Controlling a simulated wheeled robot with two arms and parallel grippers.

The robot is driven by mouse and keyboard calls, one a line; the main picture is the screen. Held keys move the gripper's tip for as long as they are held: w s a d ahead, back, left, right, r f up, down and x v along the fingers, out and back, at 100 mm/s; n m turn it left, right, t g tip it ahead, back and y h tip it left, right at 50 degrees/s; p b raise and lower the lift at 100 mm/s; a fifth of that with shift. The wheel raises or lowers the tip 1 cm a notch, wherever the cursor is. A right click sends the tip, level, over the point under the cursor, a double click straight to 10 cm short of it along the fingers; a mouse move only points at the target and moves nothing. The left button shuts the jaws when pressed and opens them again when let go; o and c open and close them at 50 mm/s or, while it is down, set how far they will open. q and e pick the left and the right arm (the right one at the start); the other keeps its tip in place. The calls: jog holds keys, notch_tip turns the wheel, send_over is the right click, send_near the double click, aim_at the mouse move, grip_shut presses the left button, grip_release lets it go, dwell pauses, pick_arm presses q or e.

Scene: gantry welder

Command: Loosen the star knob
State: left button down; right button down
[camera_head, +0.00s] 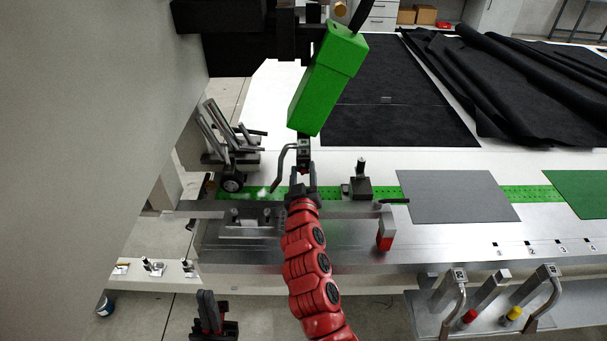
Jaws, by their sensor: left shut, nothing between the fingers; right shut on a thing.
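My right gripper (303,180), at the end of the red arm, is shut at a small dark fitting (304,152) under the green welding head (327,85). The fingers and wrist cover what they hold. I cannot make out the star knob's shape; it is probably the held thing. A bent grey lever (278,172) hangs just left of the fitting. My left gripper (209,302) is low at the bottom of the picture, in front of the bench, shut and empty, apart from everything.
A green perforated strip (400,192) runs along the bench under the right gripper. A dark clamp block (360,185) stands right of it. A wheeled bracket (228,160) stands left. A grey sheet (455,197) lies right. A lower shelf (425,300) carries levers and coloured knobs.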

jog(key=shift+a+n, duration=0.1)
jog(key=shift+n, duration=0.9)
jog(key=shift+f, duration=0.1)
jog(key=shift+c, duration=1.8)
grip_release()
jog(key=shift+s, duration=0.15)
jog(key=s+b, duration=0.5)
jog(key=s, duration=1.2)
jog(key=shift+s, duration=0.1)
